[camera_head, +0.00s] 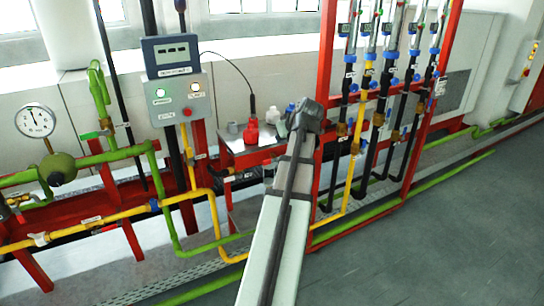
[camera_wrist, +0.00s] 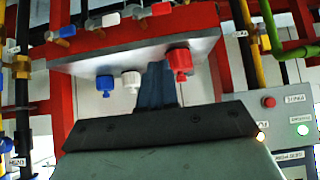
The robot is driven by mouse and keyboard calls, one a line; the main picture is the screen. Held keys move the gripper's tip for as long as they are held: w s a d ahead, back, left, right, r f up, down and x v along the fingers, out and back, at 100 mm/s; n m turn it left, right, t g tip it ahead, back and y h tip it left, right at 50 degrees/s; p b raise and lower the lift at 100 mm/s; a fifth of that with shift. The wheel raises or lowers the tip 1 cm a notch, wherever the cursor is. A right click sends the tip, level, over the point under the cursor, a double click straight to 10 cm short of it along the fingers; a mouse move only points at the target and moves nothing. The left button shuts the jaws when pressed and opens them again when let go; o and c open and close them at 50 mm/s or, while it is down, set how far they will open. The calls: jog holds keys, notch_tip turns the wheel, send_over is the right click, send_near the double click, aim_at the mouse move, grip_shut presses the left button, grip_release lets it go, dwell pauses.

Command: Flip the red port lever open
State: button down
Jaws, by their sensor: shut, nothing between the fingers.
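In the wrist view, which looks upside down, a red lever (camera_wrist: 161,9) sits on a brass-coloured fitting along the edge of a metal tabletop (camera_wrist: 75,66). It is cut close by the top of the picture, and I cannot tell its exact angle. A white lever (camera_wrist: 110,19) and a blue lever (camera_wrist: 66,31) are in the same row. My gripper (camera_wrist: 157,75) is shut and empty, pointing towards the tabletop, apart from the red lever. In the head view my arm hides the gripper's fingertips, and the levers are too small to make out.
A red bottle (camera_head: 252,132) and a white bottle (camera_head: 276,123) stand on the tabletop; the red bottle (camera_wrist: 180,63) is near my fingers. A control box (camera_head: 181,101) with lamps stands left, and a red pipe rack (camera_head: 326,95) right. The grey floor (camera_head: 440,225) is clear.

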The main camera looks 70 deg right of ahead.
send_over(272, 161)
jog(key=a, duration=0.1)
notch_tip(272, 161, down, 7)
jog(key=shift+s+a+f, duration=0.15)
jog(key=shift+a+f, duration=0.05)
jog(key=shift+f, duration=0.85)
jog(key=shift+s+a+f, duration=0.1)
jog(key=shift+a+f, duration=0.05)
jog(key=shift+f, duration=0.85)
